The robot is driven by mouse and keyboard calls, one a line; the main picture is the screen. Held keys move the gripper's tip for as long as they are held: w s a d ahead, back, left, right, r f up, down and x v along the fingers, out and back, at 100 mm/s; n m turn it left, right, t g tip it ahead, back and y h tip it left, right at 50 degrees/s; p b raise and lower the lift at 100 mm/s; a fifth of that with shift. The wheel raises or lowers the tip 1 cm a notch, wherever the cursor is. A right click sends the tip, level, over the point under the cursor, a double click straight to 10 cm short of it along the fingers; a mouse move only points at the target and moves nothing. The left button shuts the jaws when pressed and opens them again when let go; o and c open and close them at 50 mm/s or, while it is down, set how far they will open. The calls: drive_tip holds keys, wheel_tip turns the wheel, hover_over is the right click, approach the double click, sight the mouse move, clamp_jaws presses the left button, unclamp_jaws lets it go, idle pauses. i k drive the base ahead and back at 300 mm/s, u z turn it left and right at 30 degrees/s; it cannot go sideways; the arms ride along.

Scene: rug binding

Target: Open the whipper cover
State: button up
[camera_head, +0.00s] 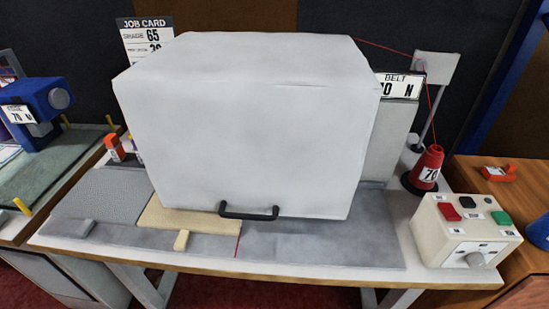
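The whipper cover (245,125) is a large light grey box-shaped hood in the middle of the table. It stands closed, its front face reaching down close to the table top. A black bar handle (249,212) is fixed at the lower edge of its front face. What is under the cover is hidden. My gripper is not in view.
A control box (465,232) with red and green buttons and a knob stands at the table's right end. A red thread cone (428,165) stands behind it. A job card (145,38) rises behind the cover. The grey table top (330,245) before the handle is mostly clear.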

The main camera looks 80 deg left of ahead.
sight(248, 126)
drive_tip(key=u, duration=2.15)
drive_tip(key=k, duration=0.15)
drive_tip(key=z, duration=0.2)
